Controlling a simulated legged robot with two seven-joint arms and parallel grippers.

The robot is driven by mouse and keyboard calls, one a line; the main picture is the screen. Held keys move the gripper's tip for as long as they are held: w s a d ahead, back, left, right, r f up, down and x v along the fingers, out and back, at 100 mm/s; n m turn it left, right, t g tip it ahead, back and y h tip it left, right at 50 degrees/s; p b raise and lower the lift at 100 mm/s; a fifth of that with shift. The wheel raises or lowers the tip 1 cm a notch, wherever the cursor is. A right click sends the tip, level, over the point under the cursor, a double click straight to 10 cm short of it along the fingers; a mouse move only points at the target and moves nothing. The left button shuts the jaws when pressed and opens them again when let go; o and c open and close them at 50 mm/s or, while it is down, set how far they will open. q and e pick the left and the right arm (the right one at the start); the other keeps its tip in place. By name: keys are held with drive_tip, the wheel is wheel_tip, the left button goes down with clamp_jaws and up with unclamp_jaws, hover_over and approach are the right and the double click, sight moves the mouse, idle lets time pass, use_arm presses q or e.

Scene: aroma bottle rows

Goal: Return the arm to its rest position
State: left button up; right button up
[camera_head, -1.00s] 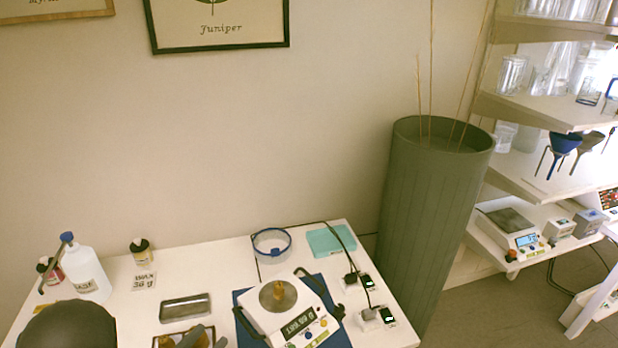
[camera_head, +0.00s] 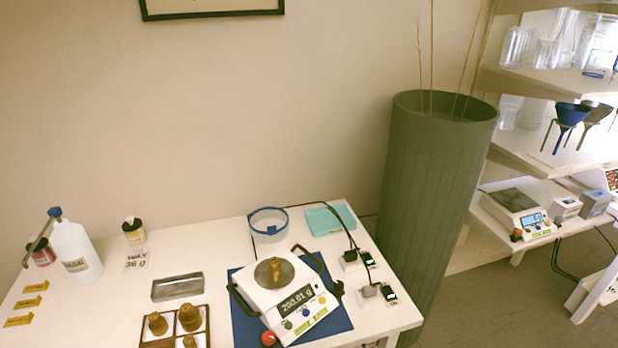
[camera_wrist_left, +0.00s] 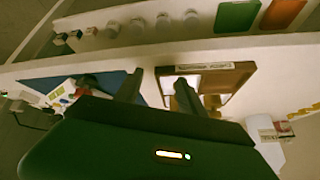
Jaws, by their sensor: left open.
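My left gripper (camera_wrist_left: 157,90) shows in the left wrist view with its two dark fingers spread apart and nothing between them. Behind the fingers are the edge of the white table and a brown wooden tray (camera_wrist_left: 243,70). My left arm is outside the head view, where the table's left and front parts are uncovered. My right gripper is in neither view. In the head view, a scale (camera_head: 287,300) on a blue mat (camera_head: 338,317) carries a small amber item (camera_head: 276,267) on its round pan.
A metal tray (camera_head: 178,287), a white bottle (camera_head: 75,252), a blue-rimmed clear container (camera_head: 268,225) and cables stand on the table. A tall green bin (camera_head: 437,200) and shelves (camera_head: 540,150) are at the right.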

use_arm(q)
drive_tip(key=s+d+f+n+g+b, duration=0.15)
drive_tip(key=s+d+g, duration=0.3)
drive_tip(key=s, duration=0.45)
wheel_tip(320, 180, up, 13)
drive_tip(key=p, duration=1.3)
drive_tip(key=shift+w+h, duration=0.2)
drive_tip(key=shift+h, duration=0.1)
